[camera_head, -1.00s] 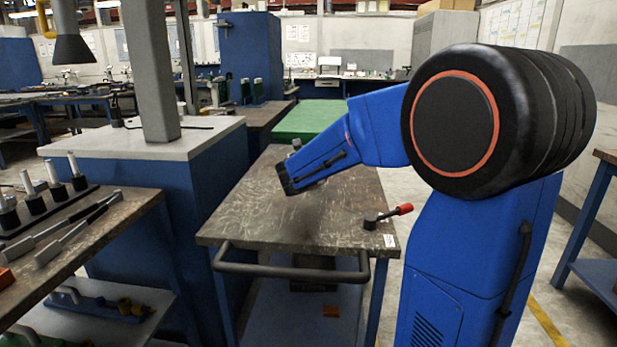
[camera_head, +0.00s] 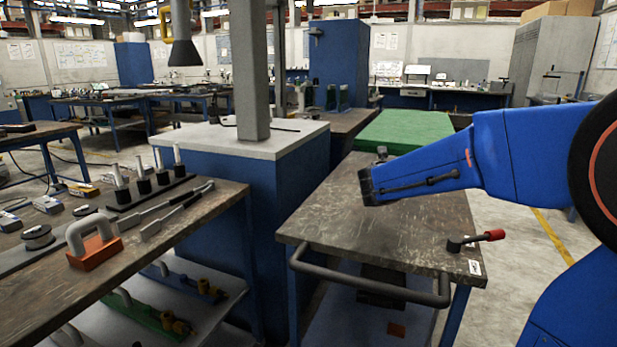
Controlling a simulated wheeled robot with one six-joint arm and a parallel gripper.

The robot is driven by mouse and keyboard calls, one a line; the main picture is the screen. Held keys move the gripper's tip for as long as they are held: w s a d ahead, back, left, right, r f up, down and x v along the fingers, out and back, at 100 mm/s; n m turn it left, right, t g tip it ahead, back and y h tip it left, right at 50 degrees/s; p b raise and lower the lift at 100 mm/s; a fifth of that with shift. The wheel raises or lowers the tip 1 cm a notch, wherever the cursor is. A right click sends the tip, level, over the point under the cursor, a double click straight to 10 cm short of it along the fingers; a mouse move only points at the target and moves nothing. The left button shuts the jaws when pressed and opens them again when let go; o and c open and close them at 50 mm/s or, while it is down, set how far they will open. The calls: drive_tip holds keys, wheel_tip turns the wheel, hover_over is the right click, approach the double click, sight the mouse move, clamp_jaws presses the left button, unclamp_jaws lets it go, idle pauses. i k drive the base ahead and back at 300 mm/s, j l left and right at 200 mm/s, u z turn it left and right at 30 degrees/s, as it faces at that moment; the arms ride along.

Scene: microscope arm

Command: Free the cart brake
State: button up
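The cart (camera_head: 330,215) has a scratched dark top and a dark push bar (camera_head: 365,283) along its near edge. A short dark lever with a red grip (camera_head: 490,236), which looks like the brake handle, is mounted near the cart's front right corner, its grip pointing right. My blue arm reaches in from the right over the cart. Its dark end, where my gripper (camera_head: 368,187) would be, is above the middle of the top, left of and beyond the lever and apart from it. I cannot make out fingers. No held object shows.
A blue cabinet with a pale top and grey column (camera_head: 252,80) stands left of the cart. A workbench (camera_head: 170,225) with tools and an orange-based block (camera_head: 95,250) is at the near left. A green surface (camera_head: 405,130) lies behind the cart. Open floor shows at right.

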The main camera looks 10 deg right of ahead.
sight(454, 244)
drive_tip(key=k+j, duration=0.85)
